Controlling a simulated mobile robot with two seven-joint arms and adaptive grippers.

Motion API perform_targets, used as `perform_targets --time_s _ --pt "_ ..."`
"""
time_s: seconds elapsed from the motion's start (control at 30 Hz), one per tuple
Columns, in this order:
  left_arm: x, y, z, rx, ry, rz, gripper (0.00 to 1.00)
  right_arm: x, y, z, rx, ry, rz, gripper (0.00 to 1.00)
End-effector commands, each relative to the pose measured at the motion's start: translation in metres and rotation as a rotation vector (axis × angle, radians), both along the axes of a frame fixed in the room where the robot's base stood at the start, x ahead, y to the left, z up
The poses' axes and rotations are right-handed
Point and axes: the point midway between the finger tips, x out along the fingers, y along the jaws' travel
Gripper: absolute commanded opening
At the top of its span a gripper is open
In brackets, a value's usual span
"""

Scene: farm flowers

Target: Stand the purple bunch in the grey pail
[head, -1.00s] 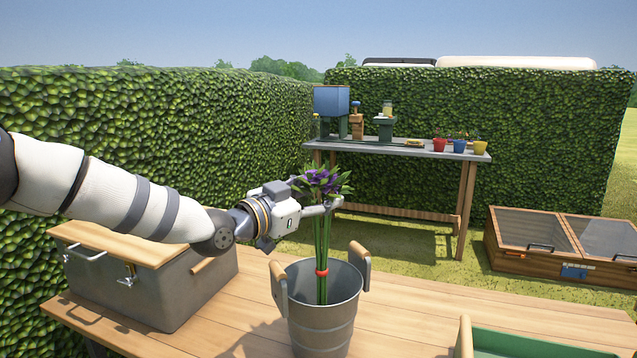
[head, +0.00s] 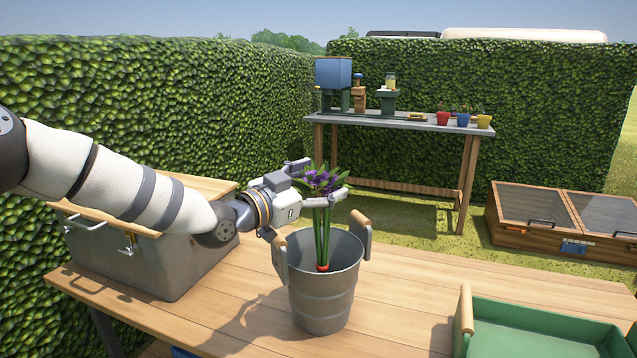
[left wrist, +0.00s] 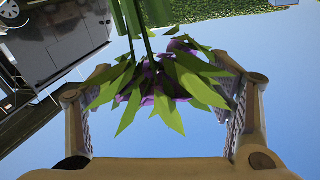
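The purple bunch (head: 324,179) has purple flowers, green leaves and green stems tied with a red band (head: 322,268). It stands nearly upright with its stems inside the grey pail (head: 322,304), the band below the rim; the stem ends are hidden. The pail has two wooden-topped handles and stands on the wooden table. My left gripper (head: 318,180) is open around the bunch's top, its fingers spread on either side. In the left wrist view, the flower heads (left wrist: 165,85) sit between the wide-apart fingers, apart from the pads. My right gripper is not in view.
A grey box with a wooden lid (head: 165,262) stands left of the pail, under my left arm. A green tray (head: 540,335) lies at the front right. The tabletop (head: 405,290) between pail and tray is clear. A hedge and a potting bench (head: 400,123) stand behind.

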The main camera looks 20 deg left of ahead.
Motion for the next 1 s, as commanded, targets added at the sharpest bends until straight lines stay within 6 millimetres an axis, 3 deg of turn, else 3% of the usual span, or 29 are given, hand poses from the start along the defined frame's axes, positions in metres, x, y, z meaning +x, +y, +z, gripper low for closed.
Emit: perform_targets --time_s 0.3,0.7,0.83,1.0 --pt "-0.005 0.003 -0.002 0.001 0.004 0.000 0.77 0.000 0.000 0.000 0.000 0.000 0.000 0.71" --pt "-0.092 0.043 0.000 -0.002 0.000 0.002 0.77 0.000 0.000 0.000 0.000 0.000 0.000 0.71" --pt "-0.106 0.049 0.000 0.000 0.000 0.001 0.77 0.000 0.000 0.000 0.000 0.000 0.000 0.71" --pt "-0.110 0.050 -0.001 -0.001 0.001 0.000 0.77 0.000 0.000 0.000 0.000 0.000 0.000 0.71"
